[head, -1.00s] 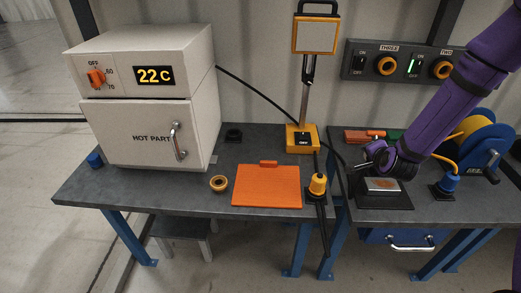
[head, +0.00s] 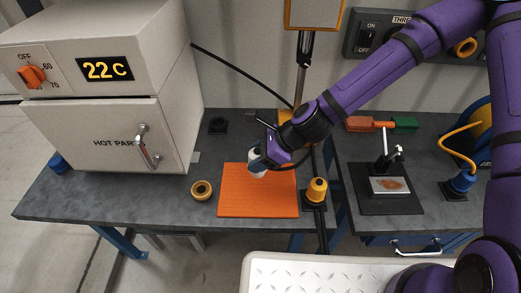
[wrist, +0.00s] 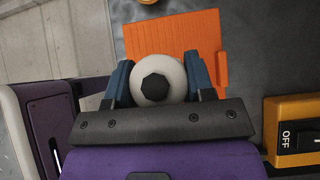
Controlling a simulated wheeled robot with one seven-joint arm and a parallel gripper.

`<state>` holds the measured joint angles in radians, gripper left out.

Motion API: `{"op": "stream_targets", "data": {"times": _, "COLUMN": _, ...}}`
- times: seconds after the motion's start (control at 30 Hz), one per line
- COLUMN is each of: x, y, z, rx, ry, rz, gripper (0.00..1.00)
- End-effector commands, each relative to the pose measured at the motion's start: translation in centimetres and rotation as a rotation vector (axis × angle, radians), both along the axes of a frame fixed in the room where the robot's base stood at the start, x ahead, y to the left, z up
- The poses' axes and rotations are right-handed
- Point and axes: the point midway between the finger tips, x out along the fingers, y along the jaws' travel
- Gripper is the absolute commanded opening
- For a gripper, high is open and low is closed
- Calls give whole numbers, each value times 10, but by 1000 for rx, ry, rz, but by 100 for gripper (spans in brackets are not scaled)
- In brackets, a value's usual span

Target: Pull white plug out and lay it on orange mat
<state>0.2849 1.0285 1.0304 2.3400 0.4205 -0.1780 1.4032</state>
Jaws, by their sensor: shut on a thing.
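A white plug (head: 257,162) is between the fingers of my gripper (head: 257,168), which is shut on it. In the wrist view the plug (wrist: 160,78) shows end-on, pale and round with a dark hexagonal middle, held between two blue fingers (wrist: 160,85). The orange mat (head: 258,204) lies flat on the left bench. The plug is over the mat's back part in the head view. The wrist view shows the mat (wrist: 205,45) behind and below the plug. I cannot tell whether the plug touches the mat.
A yellow plug (head: 317,191) stands in a black base right of the mat. A brass ring (head: 201,190) lies to its left. The hot-part oven (head: 115,130) stands further left. A black plate with a small stand (head: 390,186) sits on the right bench.

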Motion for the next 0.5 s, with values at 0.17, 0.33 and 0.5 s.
{"op": "stream_targets", "data": {"times": 0.17, "x": -1, "y": 1, "z": 1, "rx": 3, "ry": 4, "rz": 1, "gripper": 21}}
{"op": "stream_targets", "data": {"times": 0.33, "x": -1, "y": 1, "z": 1, "rx": 2, "ry": 2, "rz": 1, "gripper": 21}}
{"op": "stream_targets", "data": {"times": 0.5, "x": -1, "y": 0, "z": -4, "rx": 2, "ry": 4, "rz": 1, "gripper": 21}}
